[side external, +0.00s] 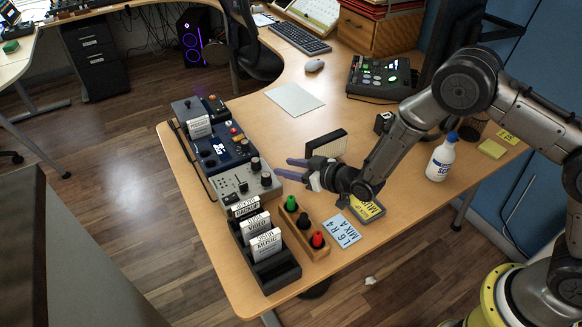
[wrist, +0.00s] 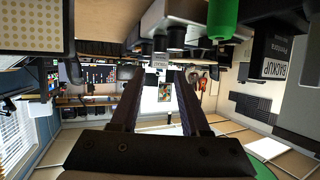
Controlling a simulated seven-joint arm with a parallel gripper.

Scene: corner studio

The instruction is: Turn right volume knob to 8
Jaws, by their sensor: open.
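A grey control box (side external: 232,192) with several dark knobs stands along the left edge of the desk. One black knob (side external: 255,164) rises at its back and another (side external: 266,179) at its right side. I cannot tell which is the right volume knob, and the dial marks are too small to read. My gripper (side external: 281,168) is open and empty, its fingers pointing left at the box, a short way right of the knobs. In the wrist view my gripper (wrist: 157,78) has its two fingers apart; dark knobs (wrist: 176,38) show above and beyond them.
A wooden block (side external: 307,243) with green, black and red pieces and a dark rack (side external: 262,270) of labelled cases stand in front of the box. A blue device (side external: 222,150) adjoins it behind. A dark upright panel (side external: 326,145) is close behind my gripper.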

